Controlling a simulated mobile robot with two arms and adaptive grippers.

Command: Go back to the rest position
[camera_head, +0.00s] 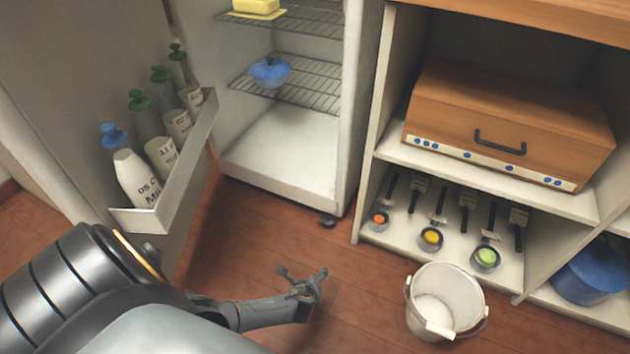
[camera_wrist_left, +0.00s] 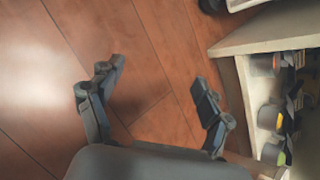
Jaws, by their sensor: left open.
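My left gripper (camera_head: 304,282) reaches in from the left in the head view and hangs over the bare wooden floor, in front of the open fridge. In the left wrist view my left gripper (camera_wrist_left: 158,92) has its two fingers spread apart with only floor between them. It holds nothing and touches nothing that I can see. My right gripper does not show in either view.
The open fridge (camera_head: 272,178) holds a blue bowl (camera_head: 269,73) and butter (camera_head: 255,6); its door rack (camera_head: 165,205) holds several bottles. A white bucket (camera_head: 462,281) stands right of my gripper. Shelves with a wooden oven (camera_head: 508,125), small pans and a blue pot (camera_head: 590,272) are at right.

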